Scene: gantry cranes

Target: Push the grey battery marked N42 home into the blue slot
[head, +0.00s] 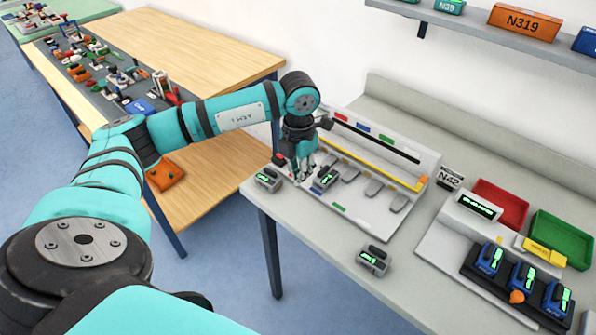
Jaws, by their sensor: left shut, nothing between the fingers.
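My left gripper (303,181) points down, shut and empty, over the left end of a white slotted board (345,212). A grey battery with a green display (326,178) sits at the board's left part, just right of the fingertips; I cannot tell if they touch or how deep it sits. Another grey battery (268,179) is left of the gripper by the table edge. A third (372,261) lies in front of the board. Their markings are too small to read. A blue strip (362,127) marks the board's back; which slot is blue is unclear.
Further right are a charger with several blue batteries (489,259), a red bin (499,203) and a green bin (562,238). A wall shelf (470,28) hangs above. The table front between board and charger is mostly clear.

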